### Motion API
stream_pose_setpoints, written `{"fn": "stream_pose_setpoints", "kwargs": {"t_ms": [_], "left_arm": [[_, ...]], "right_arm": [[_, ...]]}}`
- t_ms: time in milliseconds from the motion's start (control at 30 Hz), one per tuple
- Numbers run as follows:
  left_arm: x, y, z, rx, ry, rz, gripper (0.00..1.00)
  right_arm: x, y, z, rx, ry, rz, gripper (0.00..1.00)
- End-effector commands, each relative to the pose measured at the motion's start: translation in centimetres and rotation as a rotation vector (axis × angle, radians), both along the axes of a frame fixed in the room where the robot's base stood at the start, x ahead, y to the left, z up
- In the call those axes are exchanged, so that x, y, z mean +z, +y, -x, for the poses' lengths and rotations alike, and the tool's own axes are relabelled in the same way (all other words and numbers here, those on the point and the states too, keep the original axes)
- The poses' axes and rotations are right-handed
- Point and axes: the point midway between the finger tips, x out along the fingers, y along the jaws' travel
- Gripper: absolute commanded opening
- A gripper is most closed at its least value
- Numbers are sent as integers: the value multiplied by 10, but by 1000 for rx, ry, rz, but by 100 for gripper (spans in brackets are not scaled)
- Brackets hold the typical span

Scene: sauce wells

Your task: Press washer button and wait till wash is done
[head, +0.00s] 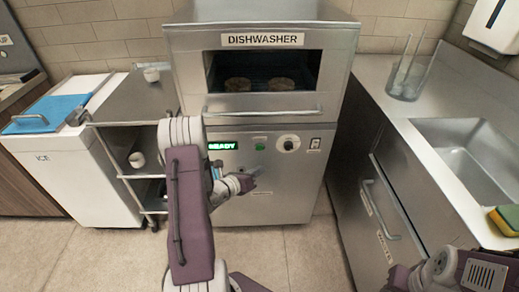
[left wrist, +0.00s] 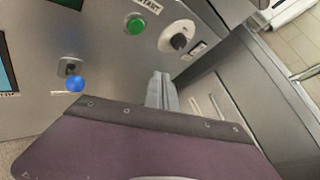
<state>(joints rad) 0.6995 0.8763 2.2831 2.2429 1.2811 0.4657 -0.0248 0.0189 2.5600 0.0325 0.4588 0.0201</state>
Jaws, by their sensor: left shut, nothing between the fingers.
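The dishwasher (head: 190,75) stands in the middle of the head view. Its display (head: 222,146) glows green and reads READY. The washer's green button (head: 260,147) sits right of the display, under a START label in the left wrist view (left wrist: 135,24). My left gripper (head: 252,178) is shut and empty, in front of the panel below the button. In the left wrist view its fingers (left wrist: 162,92) appear below and right of the button, apart from it. My right gripper's fingers are out of view; only part of that arm shows at the bottom right.
Two brown round items (head: 238,84) show inside the dishwasher's dark opening, above a handle bar (head: 263,113). A dial (head: 288,143) and a switch (head: 315,143) sit right of the button. A blue-knobbed lever (left wrist: 75,84) is lower left. A cart and a sink counter flank the machine.

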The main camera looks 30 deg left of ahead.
Motion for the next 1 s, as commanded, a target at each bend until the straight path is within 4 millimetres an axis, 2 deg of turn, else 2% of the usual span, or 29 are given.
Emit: {"fn": "stream_pose_setpoints", "kwargs": {"t_ms": [300, 500, 700, 1000], "left_arm": [[0, 24, -40, -1, -2, -1, 0], [0, 36, -60, -2, -2, 0, 0], [0, 41, -67, 1, -1, 1, 0], [0, 41, -68, 0, 0, 1, 0]], "right_arm": [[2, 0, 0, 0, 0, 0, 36], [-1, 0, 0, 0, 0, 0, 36], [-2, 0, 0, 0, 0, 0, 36], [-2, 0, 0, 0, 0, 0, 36]]}}
